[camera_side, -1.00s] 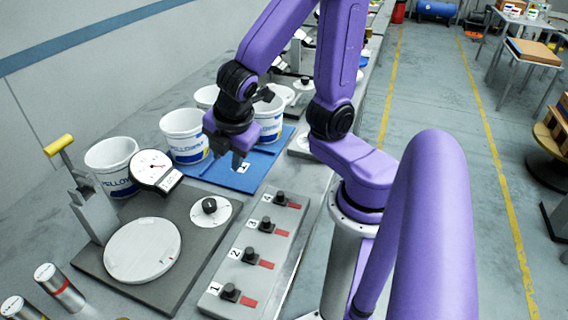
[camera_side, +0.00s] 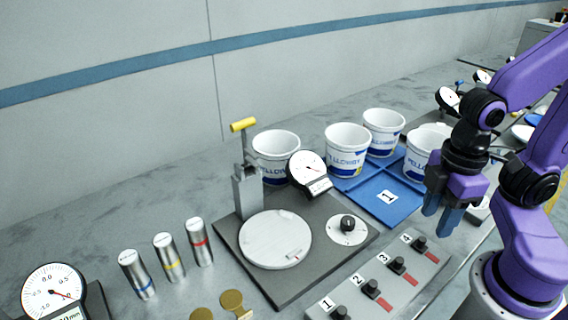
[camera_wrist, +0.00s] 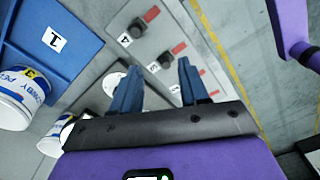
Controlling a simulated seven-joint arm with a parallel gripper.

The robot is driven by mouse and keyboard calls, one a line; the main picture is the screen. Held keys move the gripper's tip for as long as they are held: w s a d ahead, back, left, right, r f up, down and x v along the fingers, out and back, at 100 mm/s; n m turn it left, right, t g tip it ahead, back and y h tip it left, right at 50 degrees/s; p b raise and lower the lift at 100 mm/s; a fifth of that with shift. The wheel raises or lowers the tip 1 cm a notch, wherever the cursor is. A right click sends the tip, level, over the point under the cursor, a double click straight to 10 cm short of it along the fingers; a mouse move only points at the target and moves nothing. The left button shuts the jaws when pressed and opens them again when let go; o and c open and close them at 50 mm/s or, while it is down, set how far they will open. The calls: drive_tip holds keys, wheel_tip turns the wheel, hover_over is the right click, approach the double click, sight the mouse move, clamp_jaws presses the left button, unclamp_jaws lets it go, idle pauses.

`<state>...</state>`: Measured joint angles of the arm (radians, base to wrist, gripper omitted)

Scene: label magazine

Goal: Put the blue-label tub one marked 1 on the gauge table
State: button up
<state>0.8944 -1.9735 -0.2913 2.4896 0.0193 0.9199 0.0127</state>
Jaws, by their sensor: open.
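Several white tubs with blue labels stand at the back; one (camera_side: 348,158) is on the blue mat and another (camera_side: 272,158) stands behind the gauge. No 1 is legible on these tubs; a "1" card lies on the blue mat (camera_side: 374,204). In the wrist view a tub (camera_wrist: 18,100) at the left seems to carry a 3. The round pale gauge table (camera_side: 262,240) is bare except for a small mark, with a dial gauge (camera_side: 308,170) behind it. My gripper (camera_side: 439,222) is open and empty, right of the mat; its fingers (camera_wrist: 158,68) also show in the wrist view.
A grey strip with knobs numbered 1 to 4 (camera_side: 384,284) lies in front of the mat. A yellow-handled lever stand (camera_side: 247,190) rises behind the gauge table. Three metal cylinders (camera_side: 168,255) and another dial (camera_side: 54,292) stand at the left.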

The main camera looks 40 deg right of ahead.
drive_tip(key=w+a+r+m+g+y, duration=0.1)
drive_tip(key=w+a+m+g+y, duration=0.15)
drive_tip(key=w+m, duration=0.8)
drive_tip(key=w+a+r+m+g+y, duration=0.1)
drive_tip(key=w+m+y, duration=0.3)
drive_tip(key=w+m, duration=0.7)
drive_tip(key=w+d+m+t+y, duration=0.6)
drive_tip(key=w+d+m+t, duration=0.5)
drive_tip(key=w+d, duration=0.85)
drive_tip(key=m+g, duration=0.2)
approach(266, 135)
drive_tip(key=shift+x, duration=2.95)
drive_tip(key=shift+r+h, duration=0.15)
drive_tip(key=shift+h, duration=0.1)
clamp_jaws()
